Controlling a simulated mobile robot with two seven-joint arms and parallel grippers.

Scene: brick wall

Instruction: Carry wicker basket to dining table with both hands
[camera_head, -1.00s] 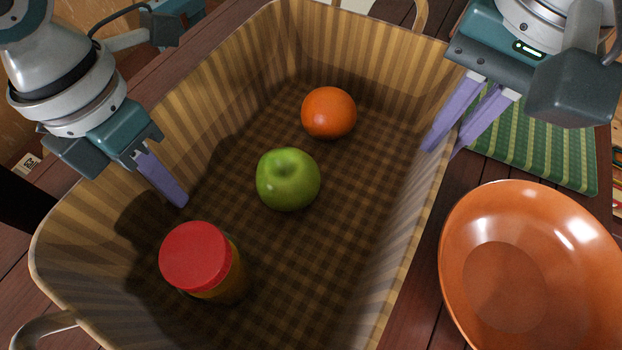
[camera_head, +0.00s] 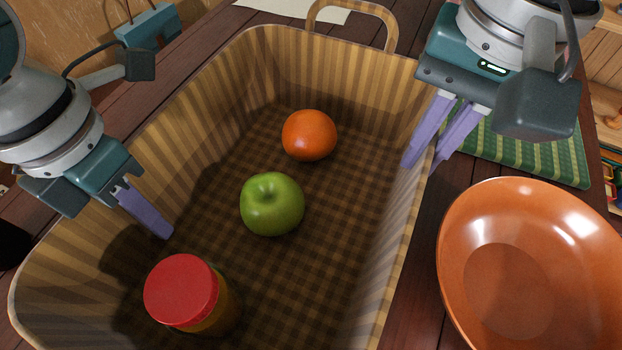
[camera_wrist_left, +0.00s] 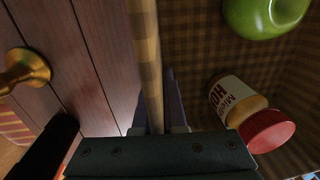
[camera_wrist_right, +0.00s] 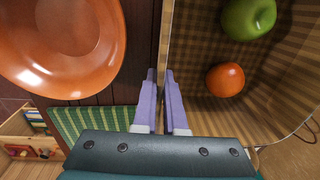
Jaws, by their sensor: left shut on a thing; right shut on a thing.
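The striped wicker basket (camera_head: 262,62) fills the middle of the head view, over a dark wooden table top (camera_head: 402,300). Inside it are an orange (camera_head: 309,135), a green apple (camera_head: 272,204) and a jar with a red lid (camera_head: 182,291). My left gripper (camera_head: 160,230) is shut on the basket's left wall, one finger showing inside; the wall runs between its fingers in the left wrist view (camera_wrist_left: 150,70). My right gripper (camera_head: 422,163) is shut on the right wall, with one finger inside and one outside. I cannot tell whether the basket touches the table.
An orange bowl (camera_head: 510,275) stands close to the basket's right side. A green striped mat (camera_head: 535,158) lies behind it. A pale sheet (camera_head: 295,10) lies at the back. A brass knob (camera_wrist_left: 25,70) shows on wood in the left wrist view.

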